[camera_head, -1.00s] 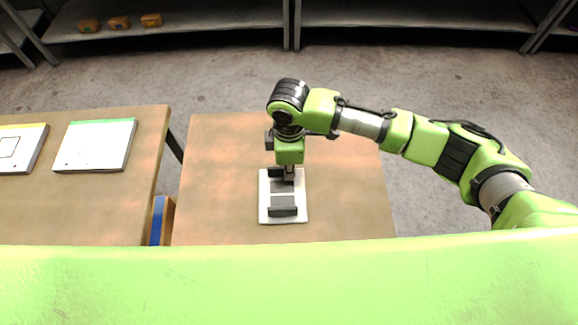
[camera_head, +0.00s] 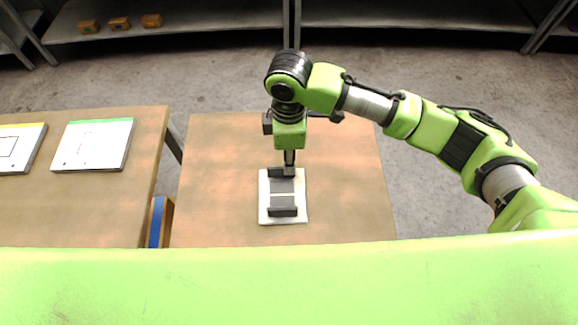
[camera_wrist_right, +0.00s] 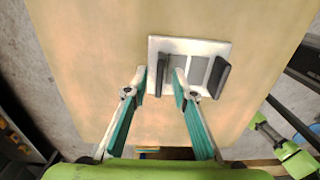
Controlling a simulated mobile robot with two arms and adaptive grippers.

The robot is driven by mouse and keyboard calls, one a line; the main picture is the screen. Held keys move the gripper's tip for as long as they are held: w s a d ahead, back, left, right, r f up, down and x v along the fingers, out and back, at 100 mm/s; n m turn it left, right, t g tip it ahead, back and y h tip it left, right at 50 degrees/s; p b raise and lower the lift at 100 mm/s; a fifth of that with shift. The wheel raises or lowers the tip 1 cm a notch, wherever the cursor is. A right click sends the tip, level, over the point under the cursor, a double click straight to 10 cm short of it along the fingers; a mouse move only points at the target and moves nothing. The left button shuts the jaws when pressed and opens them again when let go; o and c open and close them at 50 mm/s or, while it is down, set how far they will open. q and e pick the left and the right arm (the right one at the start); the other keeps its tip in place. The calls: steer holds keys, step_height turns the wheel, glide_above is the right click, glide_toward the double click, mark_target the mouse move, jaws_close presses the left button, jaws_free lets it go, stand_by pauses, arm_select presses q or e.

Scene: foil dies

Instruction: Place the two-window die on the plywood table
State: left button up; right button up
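The two-window die (camera_head: 263,205) is a white plate with two grey windows split by a white strip, and a dark raised bar at each end. It lies flat on the middle wooden table (camera_head: 350,200). It also shows in the right wrist view (camera_wrist_right: 228,48). My right gripper (camera_head: 289,172) points down over the die's far end. In the right wrist view the fingers of my right gripper (camera_wrist_right: 160,76) are apart, one on each side of a dark end bar, and no contact shows. My left gripper is not in view.
Another wooden table (camera_head: 110,205) stands to the left, with a green-edged white plate (camera_head: 95,147) and a yellow-edged one (camera_head: 20,150) on it. A blue-and-orange object (camera_head: 160,222) is between the tables. Small orange blocks (camera_head: 119,23) sit on a back shelf. Table space around the die is clear.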

step_height(320, 180, up, 6)
steer(key=shift+r+b, duration=0.25)
steer(key=shift+b, duration=0.05)
stand_by(0.5)
